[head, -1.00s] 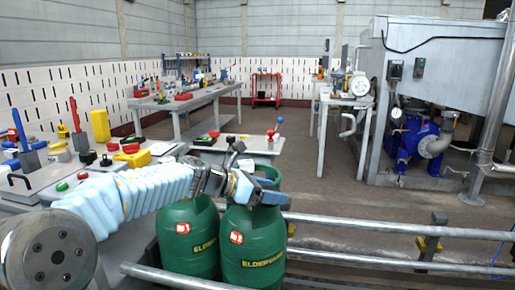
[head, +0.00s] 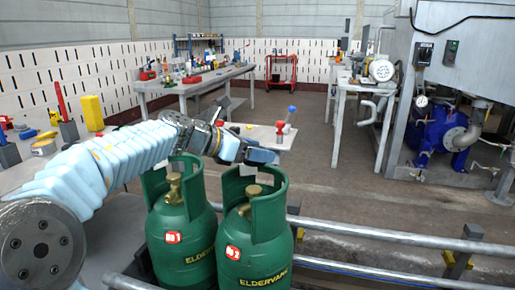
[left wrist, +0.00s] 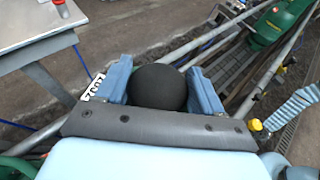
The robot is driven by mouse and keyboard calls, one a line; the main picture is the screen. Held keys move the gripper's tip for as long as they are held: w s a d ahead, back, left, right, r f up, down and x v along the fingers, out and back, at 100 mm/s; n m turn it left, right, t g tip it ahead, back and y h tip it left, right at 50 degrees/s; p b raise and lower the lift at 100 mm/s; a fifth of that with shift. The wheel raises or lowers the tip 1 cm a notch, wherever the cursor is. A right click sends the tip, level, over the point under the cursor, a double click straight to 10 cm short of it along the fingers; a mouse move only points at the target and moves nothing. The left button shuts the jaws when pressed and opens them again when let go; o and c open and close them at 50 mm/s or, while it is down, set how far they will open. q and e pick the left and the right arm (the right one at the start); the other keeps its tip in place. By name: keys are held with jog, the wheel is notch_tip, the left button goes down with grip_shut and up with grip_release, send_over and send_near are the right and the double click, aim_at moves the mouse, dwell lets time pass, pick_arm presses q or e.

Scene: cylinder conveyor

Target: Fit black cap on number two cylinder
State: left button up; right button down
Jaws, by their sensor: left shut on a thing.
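Two green gas cylinders, a left one (head: 182,245) and a right one (head: 262,255), stand upright side by side in the head view. Each has a collar around a brass valve and a small red number label, too small to read surely. My left gripper (head: 262,156) is raised behind and above the right cylinder's collar, apart from it. In the left wrist view my left gripper (left wrist: 160,78) is shut on a round black cap (left wrist: 158,90) between its blue fingers. The cap is hidden in the head view.
Metal rails (head: 390,240) run in front of and beside the cylinders. A table (head: 250,135) with a red and blue lever stands behind. Part of another green cylinder (left wrist: 280,22) shows at the upper right of the left wrist view.

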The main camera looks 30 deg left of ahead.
pick_arm(q)
jog(key=shift+s+a, duration=0.1)
jog(key=b, duration=0.4)
send_over(258, 187)
jog(key=f, duration=0.3)
jog(key=s+f, duration=0.1)
jog(key=shift+a+f, duration=0.2)
jog(key=shift+f, duration=0.7)
dwell(0.9)
jog(key=shift+f+b, duration=1.9)
jog(key=shift+f, duration=0.45)
